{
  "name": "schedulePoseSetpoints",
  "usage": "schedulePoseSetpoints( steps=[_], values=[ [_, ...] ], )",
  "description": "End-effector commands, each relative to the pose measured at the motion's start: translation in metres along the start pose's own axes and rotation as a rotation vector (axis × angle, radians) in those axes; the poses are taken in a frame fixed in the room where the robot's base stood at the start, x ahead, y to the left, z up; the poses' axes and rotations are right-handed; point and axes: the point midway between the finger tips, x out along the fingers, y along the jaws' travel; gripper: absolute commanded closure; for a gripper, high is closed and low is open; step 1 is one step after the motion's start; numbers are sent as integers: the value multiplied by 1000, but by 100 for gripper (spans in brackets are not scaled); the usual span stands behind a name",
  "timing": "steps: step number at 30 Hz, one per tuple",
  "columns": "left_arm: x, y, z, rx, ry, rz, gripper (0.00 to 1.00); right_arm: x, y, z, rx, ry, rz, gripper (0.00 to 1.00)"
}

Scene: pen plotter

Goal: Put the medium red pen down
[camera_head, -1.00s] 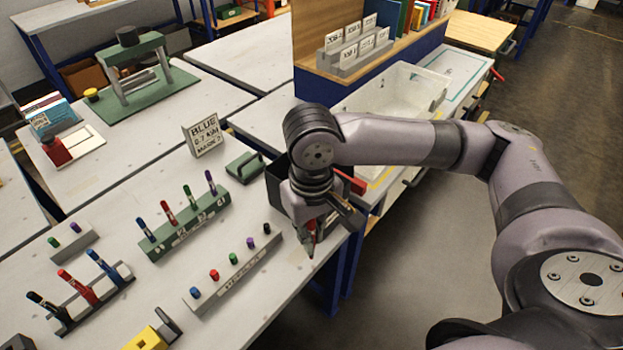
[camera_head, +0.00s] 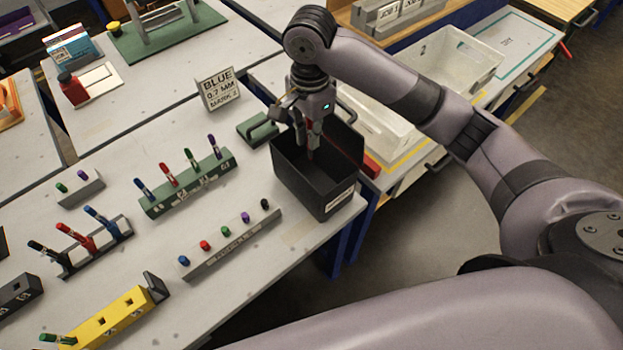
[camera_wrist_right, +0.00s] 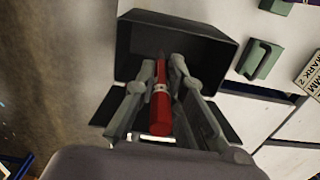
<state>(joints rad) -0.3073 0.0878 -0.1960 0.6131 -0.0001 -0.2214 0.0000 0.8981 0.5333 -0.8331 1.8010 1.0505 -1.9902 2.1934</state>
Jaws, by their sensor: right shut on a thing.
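My right gripper (camera_head: 311,146) hangs down over the open mouth of a black bin (camera_head: 330,203) at the table's right edge. It is shut on a red pen (camera_wrist_right: 160,108), which points down toward the bin's inside in the right wrist view. In the head view the pen (camera_head: 311,137) is mostly hidden by the fingers. I cannot tell whether its tip touches the bin. The bin also shows beyond the fingers in the right wrist view (camera_wrist_right: 205,45). My left gripper is not in view.
A green rack (camera_head: 200,188) with several pens and a grey rack (camera_head: 235,243) with several caps stand left of the bin. A sign (camera_head: 219,90) reading BLUE 0.7 MM and a green block (camera_head: 258,130) stand behind. A white tray (camera_head: 445,68) lies at right.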

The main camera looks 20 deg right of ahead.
Motion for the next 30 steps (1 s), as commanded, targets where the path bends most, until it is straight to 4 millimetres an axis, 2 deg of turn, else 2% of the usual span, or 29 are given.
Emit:
schedulePoseSetpoints(
  steps=[6,12,19,25,30],
  values=[
    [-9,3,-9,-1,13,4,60,59,2,-1,-1,3,5,100],
    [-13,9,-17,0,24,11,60,102,1,-1,-3,4,2,100],
    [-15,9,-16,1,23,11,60,124,1,-1,-4,4,1,100],
    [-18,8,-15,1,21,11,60,153,0,-1,-4,3,1,100],
    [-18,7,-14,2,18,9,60,161,0,-1,-6,3,-2,100]
  ],
)
